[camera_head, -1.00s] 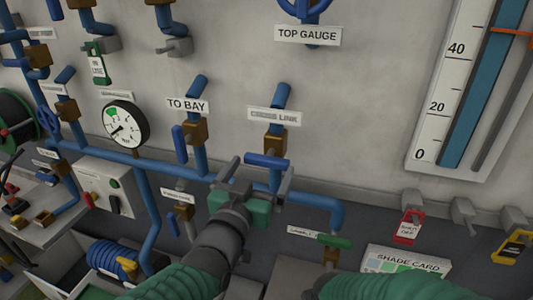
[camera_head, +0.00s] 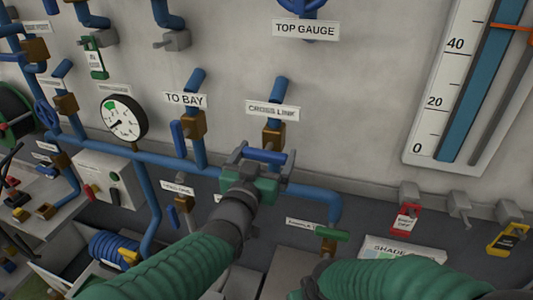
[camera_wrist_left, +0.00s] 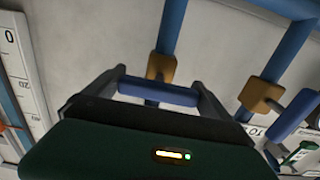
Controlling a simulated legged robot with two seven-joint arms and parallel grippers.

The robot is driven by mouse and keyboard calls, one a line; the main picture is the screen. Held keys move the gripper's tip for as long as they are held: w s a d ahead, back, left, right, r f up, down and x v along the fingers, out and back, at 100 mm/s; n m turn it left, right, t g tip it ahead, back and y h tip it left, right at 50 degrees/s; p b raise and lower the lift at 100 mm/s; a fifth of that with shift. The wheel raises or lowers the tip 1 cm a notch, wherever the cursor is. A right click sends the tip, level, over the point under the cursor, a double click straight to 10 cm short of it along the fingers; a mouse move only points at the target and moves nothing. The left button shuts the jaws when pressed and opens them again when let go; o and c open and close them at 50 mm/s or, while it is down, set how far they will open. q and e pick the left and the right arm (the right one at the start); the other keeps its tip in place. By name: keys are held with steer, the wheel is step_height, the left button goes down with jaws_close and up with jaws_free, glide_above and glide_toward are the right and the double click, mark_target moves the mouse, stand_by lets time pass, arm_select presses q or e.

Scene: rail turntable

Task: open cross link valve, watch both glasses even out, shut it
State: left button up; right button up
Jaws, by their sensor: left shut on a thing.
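The cross link valve has a brass body (camera_head: 274,132) on a blue pipe, under the CROSS LINK label (camera_head: 272,110). Its blue handle (camera_head: 265,156) lies crosswise to the vertical pipe. My left gripper (camera_head: 262,160) is shut on this handle. In the left wrist view the blue handle (camera_wrist_left: 158,91) spans between the two dark fingers, with the brass body (camera_wrist_left: 161,67) behind it. One tall gauge glass (camera_head: 478,90) with a blue column stands at the right; the column runs beyond the top edge. I cannot make out a second glass. My right forearm shows at bottom right, its gripper out of view.
The TO BAY valve (camera_head: 191,125) is close on the left, with a round dial (camera_head: 123,118) beyond it. A green-handled valve (camera_head: 318,232) sits low on the right. Red (camera_head: 405,218) and yellow (camera_head: 506,238) tags hang under the gauge. A blue pipe runs behind my gripper.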

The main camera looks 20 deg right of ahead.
arm_select(q)
steer(key=shift+r, duration=0.1)
steer(key=shift+n+b, duration=0.4)
steer(key=shift+b, duration=0.25)
steer(key=n+b, duration=1)
steer(key=b, duration=0.1)
steer(key=shift+a+f, duration=0.1)
steer(key=shift+f, duration=0.1)
arm_select(e)
step_height(320, 180, down, 13)
steer(key=shift+s+r, duration=0.15)
arm_select(q)
steer(key=shift+n+b, duration=0.5)
steer(key=shift+b, duration=0.1)
arm_select(e)
steer(key=shift+f, duration=0.35)
arm_select(q)
steer(key=shift+r+n+b, duration=0.1)
steer(key=shift+n+b, duration=1.05)
steer(key=shift+n, duration=0.85)
arm_select(e)
steer(key=shift+s+x, duration=0.25)
steer(key=shift+x, duration=0.85)
steer(key=shift+f, duration=0.15)
